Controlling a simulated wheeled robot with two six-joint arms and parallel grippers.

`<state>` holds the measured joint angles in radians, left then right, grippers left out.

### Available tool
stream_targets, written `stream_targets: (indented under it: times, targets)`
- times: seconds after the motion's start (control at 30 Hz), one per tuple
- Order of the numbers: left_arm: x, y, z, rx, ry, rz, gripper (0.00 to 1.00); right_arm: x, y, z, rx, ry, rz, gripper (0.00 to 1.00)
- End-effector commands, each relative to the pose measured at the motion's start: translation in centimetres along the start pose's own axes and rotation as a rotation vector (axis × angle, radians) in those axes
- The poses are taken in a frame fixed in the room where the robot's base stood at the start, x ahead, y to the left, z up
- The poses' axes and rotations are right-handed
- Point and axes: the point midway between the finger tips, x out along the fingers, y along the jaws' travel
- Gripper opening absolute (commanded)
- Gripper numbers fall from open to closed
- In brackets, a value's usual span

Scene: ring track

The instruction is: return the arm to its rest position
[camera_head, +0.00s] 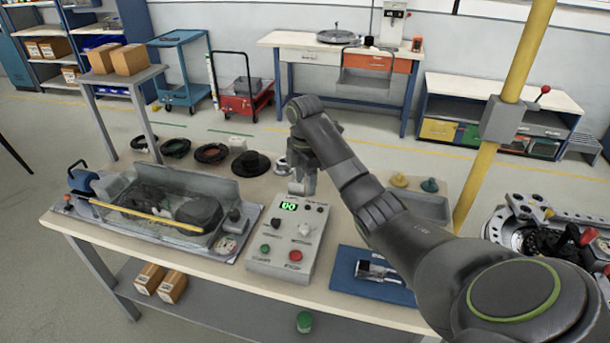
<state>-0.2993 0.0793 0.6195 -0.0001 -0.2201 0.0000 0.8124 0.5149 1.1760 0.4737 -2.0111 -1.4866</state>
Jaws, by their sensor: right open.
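My right arm (385,215) reaches in from the lower right over the workbench. Its gripper (301,187) points down above the back edge of a grey control box (288,246). The jaws look small and are partly hidden by the wrist, but they are open and I see nothing between them. I cannot tell whether the fingertips touch the box. The box has a green lit display, black and white knobs, and green and red buttons. My left gripper is not in view.
The workbench (190,262) holds a clear-covered machine (165,205) at left, black rings (212,153) behind, a blue mat (345,272) and a grey tray (428,206) at right. A yellow post (487,150) stands close to my arm's right. Chrome machinery (535,235) is at far right.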

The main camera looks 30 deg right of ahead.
Motion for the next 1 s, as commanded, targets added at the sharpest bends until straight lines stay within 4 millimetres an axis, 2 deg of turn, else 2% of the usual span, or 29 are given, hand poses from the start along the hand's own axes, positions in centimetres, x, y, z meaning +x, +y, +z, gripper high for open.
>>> stream_targets:
  times: [0.5,0.6,0.67,0.77,0.9,1.0]
  targets:
    - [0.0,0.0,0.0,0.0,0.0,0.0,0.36,0.0,0.0,0.0,0.0,0.0,0.001,0.51]
    - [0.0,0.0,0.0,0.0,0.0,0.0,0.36,0.6,-0.2,-0.1,0.01,-0.003,0.001,0.51]
    - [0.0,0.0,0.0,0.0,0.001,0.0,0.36,1.5,-0.8,-0.2,0.03,-0.009,0.003,0.51]
    - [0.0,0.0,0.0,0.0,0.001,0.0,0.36,4.3,-2.4,-0.6,0.096,-0.026,0.013,0.51]
    - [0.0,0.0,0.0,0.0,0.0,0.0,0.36,9.3,-6.3,-1.4,0.242,-0.046,0.048,0.51]
    - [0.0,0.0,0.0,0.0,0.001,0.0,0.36,12.2,-9.6,-2.1,0.357,-0.05,0.08,0.51]
